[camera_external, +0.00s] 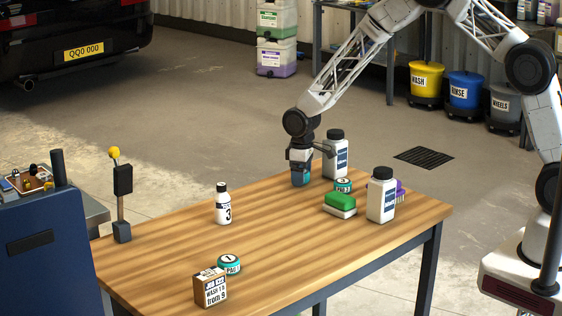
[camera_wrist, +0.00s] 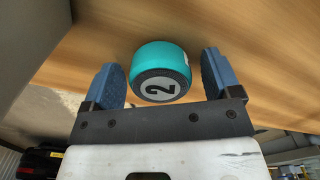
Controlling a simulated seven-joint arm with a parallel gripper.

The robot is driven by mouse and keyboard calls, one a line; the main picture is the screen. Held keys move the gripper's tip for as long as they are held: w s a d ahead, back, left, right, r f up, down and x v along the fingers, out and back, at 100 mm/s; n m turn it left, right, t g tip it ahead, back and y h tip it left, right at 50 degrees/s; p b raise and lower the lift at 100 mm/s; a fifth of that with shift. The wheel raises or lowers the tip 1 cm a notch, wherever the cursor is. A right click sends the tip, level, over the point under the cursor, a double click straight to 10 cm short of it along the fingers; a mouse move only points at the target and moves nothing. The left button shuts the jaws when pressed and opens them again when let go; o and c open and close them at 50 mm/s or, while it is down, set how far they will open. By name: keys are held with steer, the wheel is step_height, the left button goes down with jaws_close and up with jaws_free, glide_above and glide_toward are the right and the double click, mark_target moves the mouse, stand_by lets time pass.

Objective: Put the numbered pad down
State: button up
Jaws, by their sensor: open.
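My gripper (camera_external: 300,178) is low over the far part of the wooden table (camera_external: 170,262), pointing down. In the wrist view its two blue fingers (camera_wrist: 162,82) are open, with a teal round pad (camera_wrist: 162,60) marked 2 between them. A narrow gap shows on each side of the pad. The fingers largely hide this pad in the external view. A teal pad marked 1 (camera_external: 229,264) stands near the front edge.
A white bottle (camera_external: 336,158) stands close behind my gripper. A green-topped block (camera_external: 340,203), another white bottle (camera_external: 381,200) and a purple thing (camera_external: 400,190) are to the right. A bottle marked 3 (camera_external: 223,207) and a job card box (camera_external: 210,288) stand left. The table's middle is clear.

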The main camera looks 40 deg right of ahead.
step_height(320, 180, up, 12)
stand_by(0.7)
steer(key=shift+r, duration=0.1)
stand_by(0.7)
steer(key=s+d+r+m+t, duration=0.1)
steer(key=s+d+r+m, duration=0.1)
steer(key=s+d+r, duration=0.7)
steer(key=s+d+r+m, duration=0.1)
steer(key=s+d+r, duration=0.5)
steer(key=s+r, duration=0.7)
steer(key=s+d+r+m, duration=0.1)
steer(key=s+d, duration=0.3)
steer(key=s, duration=1)
steer(key=s+d+r+m+t, duration=0.1)
steer(key=s+d, duration=0.3)
steer(key=s, duration=1.1)
steer(key=shift+s+d+r+m+t, duration=0.2)
steer(key=shift+r+m+t, duration=0.15)
steer(key=shift+m, duration=0.35)
